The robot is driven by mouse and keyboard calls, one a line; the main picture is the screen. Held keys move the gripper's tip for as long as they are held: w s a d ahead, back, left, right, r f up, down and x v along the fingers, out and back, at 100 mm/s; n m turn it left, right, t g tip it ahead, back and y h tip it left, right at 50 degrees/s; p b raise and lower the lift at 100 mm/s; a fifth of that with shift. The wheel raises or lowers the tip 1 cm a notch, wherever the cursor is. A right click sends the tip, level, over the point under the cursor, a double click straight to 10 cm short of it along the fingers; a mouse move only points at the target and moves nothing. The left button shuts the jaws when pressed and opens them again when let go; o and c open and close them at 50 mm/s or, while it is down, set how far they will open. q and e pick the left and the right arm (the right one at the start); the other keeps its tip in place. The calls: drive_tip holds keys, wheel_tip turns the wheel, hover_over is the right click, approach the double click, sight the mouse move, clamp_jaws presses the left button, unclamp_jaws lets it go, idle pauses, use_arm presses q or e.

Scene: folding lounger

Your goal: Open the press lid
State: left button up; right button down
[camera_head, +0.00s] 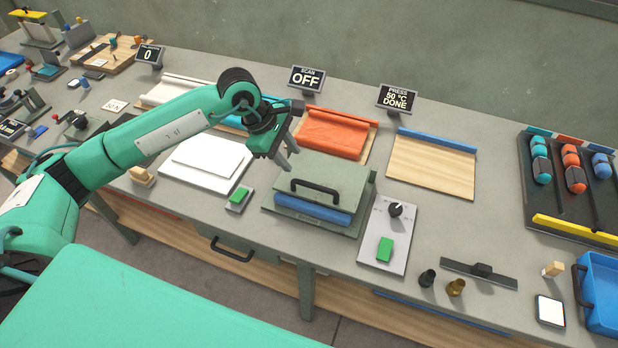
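The press (365,205) is a grey-green box on the bench, and its flat lid (335,176) is down. A black bar handle (315,186) runs along the lid's front part. A blue slab (305,209) shows at the front below the lid. My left gripper (289,155) is above and behind the lid's back left corner, apart from the handle. Its two grey fingers are spread and nothing shows between them. My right gripper is not in view.
The press sign (397,98) reads 50 °C DONE. A control panel (389,240) with a knob and green button is right of the press. A green-button box (238,199) and white board (206,160) are left. Orange sheet (335,133) lies behind.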

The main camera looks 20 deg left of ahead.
sight(312, 184)
use_arm(q)
drive_tip(key=p+x, duration=0.3)
drive_tip(key=x, duration=0.6)
drive_tip(key=shift+d+f, duration=0.25)
drive_tip(key=shift+f, duration=0.05)
drive_tip(key=shift+p+x, duration=0.35)
drive_tip(key=shift+x, duration=0.45)
drive_tip(key=shift+c, duration=0.7)
clamp_jaws()
